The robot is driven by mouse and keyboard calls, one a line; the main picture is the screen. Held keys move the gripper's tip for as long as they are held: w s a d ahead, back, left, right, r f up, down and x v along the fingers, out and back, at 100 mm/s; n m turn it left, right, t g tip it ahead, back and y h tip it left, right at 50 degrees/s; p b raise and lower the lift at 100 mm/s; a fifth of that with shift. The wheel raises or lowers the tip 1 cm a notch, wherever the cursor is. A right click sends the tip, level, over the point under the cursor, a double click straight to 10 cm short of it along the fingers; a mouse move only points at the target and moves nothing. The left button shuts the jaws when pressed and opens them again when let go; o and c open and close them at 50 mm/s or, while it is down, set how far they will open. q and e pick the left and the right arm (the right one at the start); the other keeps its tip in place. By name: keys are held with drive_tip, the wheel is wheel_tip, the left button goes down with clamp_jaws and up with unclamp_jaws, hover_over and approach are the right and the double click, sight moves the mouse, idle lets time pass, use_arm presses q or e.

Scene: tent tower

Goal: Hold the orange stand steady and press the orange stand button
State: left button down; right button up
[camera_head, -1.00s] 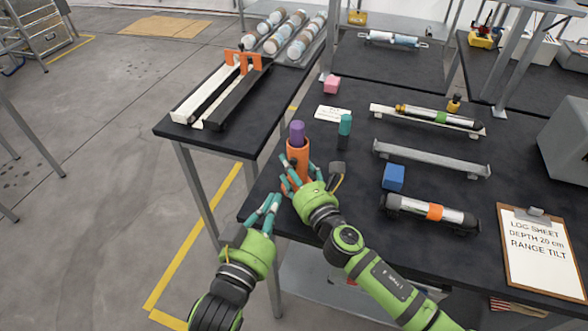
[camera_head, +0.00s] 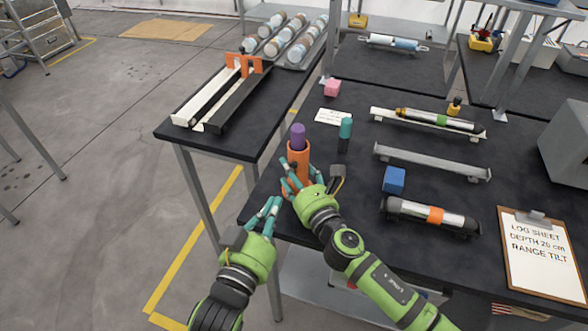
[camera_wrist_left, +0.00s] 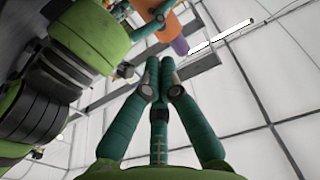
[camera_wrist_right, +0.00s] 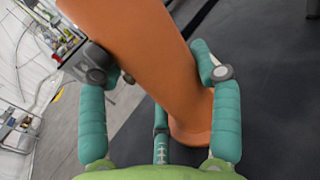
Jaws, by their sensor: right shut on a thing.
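The orange stand (camera_head: 300,158) stands upright near the left front corner of the dark table, with a purple cylinder (camera_head: 298,137) rising from its top. My right gripper (camera_head: 299,182) is shut around the stand's lower part; in the right wrist view the orange body (camera_wrist_right: 160,50) passes between the teal fingers. My left gripper (camera_head: 268,206) is empty, below and left of the stand, out past the table edge. In the left wrist view its fingers (camera_wrist_left: 159,70) are together, with the purple cylinder (camera_wrist_left: 180,46) beyond them.
A blue cube (camera_head: 394,179), an orange-banded cylinder (camera_head: 432,214) and a clipboard (camera_head: 545,262) are to the right. A side table (camera_head: 205,140) is at left.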

use_arm(q)
drive_tip(key=w+d+r+m+g+h, duration=0.1)
drive_tip(key=d+r+m+g+h, duration=0.1)
drive_tip(key=d+r+m+g, duration=0.45)
drive_tip(key=w+d+r+m+g+h, duration=0.1)
drive_tip(key=d+m+g+h, duration=0.2)
drive_tip(key=d+m, duration=0.8)
drive_tip(key=s+a+r+m+g+y, duration=0.1)
drive_tip(key=a+r+m+g+y, duration=0.2)
drive_tip(key=a+m+y, duration=0.6)
drive_tip(key=a+m, duration=0.7)
drive_tip(key=shift+s+r+y, duration=0.2)
drive_tip(key=shift+s+y, duration=0.1)
drive_tip(key=shift+y, duration=0.1)
